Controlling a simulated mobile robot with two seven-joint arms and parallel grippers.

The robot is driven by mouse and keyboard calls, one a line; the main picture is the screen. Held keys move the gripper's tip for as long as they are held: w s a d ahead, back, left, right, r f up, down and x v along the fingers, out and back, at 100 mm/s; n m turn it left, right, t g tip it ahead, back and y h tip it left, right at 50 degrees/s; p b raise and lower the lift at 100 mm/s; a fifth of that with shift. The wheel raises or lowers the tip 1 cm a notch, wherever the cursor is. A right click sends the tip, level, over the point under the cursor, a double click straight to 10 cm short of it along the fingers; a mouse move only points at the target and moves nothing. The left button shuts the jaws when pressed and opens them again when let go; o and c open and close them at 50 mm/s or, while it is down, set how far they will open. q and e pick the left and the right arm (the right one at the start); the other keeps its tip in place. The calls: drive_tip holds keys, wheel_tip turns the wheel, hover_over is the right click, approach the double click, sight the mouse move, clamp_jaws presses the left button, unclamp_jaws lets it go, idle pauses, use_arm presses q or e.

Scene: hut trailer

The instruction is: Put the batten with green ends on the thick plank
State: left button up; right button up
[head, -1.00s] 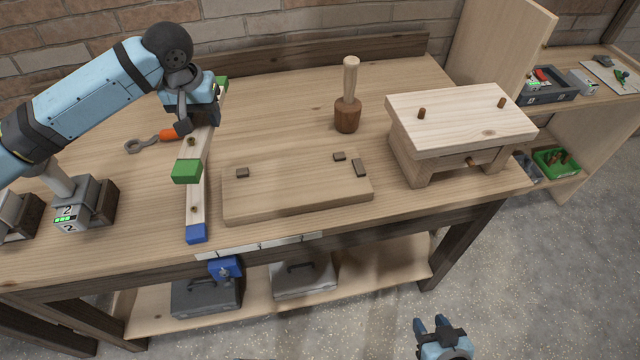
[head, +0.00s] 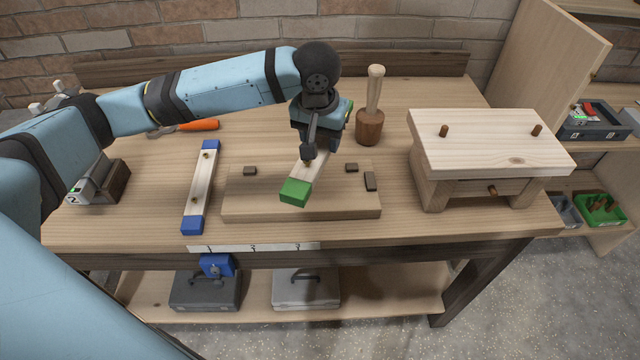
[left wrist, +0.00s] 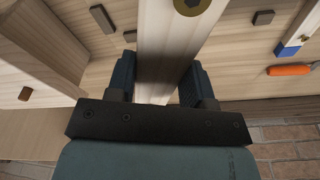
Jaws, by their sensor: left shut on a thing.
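The batten with green ends (head: 301,174) is in my left gripper (head: 308,148), over the thick plank (head: 335,202). Its near green end (head: 295,192) points toward the bench front; the far end is hidden behind the gripper. In the left wrist view the batten (left wrist: 168,45) runs between the two fingers, with a round brass-coloured spot on it. The plank lies on the bench with small dark blocks on top. I cannot tell whether the batten touches it. My right gripper is out of view.
A batten with blue ends (head: 201,185) lies left of the plank. A mallet (head: 371,125) stands behind it, and a small pegged wooden stand (head: 490,145) is to the right. An orange-handled tool (head: 198,125) lies at the back left.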

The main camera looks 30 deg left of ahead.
sight(322, 190)
use_arm(q)
wheel_tip(322, 190, down, 13)
drive_tip(key=shift+f, duration=0.1)
idle(0.3)
drive_tip(key=o, duration=1)
drive_tip(key=shift+f, duration=0.1)
drive_tip(key=shift+b, duration=0.3)
drive_tip(key=r, duration=0.4)
drive_tip(key=s+r, duration=0.1)
drive_tip(key=r, duration=0.7)
drive_tip(key=shift+s+d+r+p, duration=0.1)
drive_tip(key=shift+s+d+p, duration=0.05)
drive_tip(key=shift+s+p, duration=0.2)
